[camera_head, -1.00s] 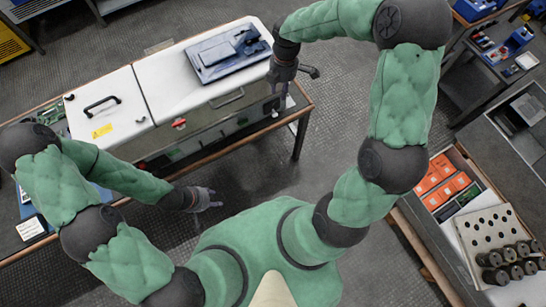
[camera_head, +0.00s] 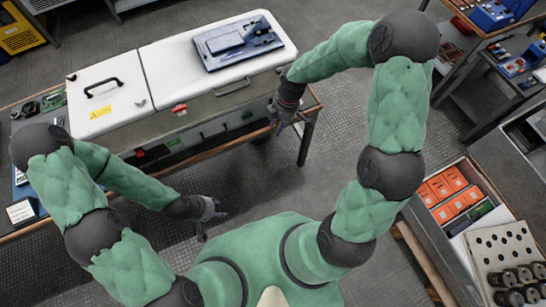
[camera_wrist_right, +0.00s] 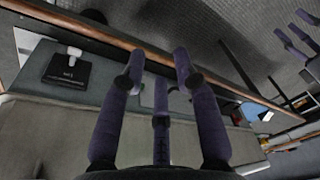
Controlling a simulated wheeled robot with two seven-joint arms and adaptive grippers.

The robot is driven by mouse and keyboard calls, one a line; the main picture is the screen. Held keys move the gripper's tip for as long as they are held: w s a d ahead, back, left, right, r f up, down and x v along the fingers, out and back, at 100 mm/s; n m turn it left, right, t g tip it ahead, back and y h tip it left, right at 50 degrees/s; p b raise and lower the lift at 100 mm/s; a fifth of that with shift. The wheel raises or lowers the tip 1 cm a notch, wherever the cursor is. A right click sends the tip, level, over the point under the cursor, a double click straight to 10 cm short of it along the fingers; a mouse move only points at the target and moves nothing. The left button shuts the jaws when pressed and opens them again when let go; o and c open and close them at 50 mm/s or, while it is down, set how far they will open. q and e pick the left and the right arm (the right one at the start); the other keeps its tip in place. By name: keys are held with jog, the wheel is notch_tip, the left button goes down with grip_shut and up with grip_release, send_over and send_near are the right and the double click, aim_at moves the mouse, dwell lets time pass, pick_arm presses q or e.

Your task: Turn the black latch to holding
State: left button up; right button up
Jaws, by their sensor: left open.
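The long white-topped cabinet (camera_head: 150,88) stands on a wood-edged bench. I cannot clearly make out the black latch in the head view. In the right wrist view a black square plate (camera_wrist_right: 66,74) with a pale knob and small white lettering is at upper left; I cannot tell whether it is the latch. My right gripper (camera_head: 281,120) is at the cabinet's right front corner. In the wrist view its fingers (camera_wrist_right: 158,72) are spread with nothing between them, to the right of the plate. My left gripper (camera_head: 207,213) is open and empty, in front of the bench.
A red knob (camera_head: 180,108) and a bar handle (camera_head: 231,87) are on the cabinet front. A grey-blue device (camera_head: 238,44) lies on the lid. The bench edge (camera_wrist_right: 110,35) runs close by my right fingers. Floor is clear between bench and right-hand drawer unit (camera_head: 460,240).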

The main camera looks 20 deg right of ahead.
jog(key=s+a+f+m+b, duration=0.2)
jog(key=f+b, duration=0.1)
jog(key=f, duration=0.3)
jog(key=s+a+f+m+y+b, duration=0.1)
jog(key=s+a+f+b, duration=0.1)
jog(key=f, duration=0.4)
jog(key=shift+m+b, duration=0.4)
jog(key=shift+b, duration=0.1)
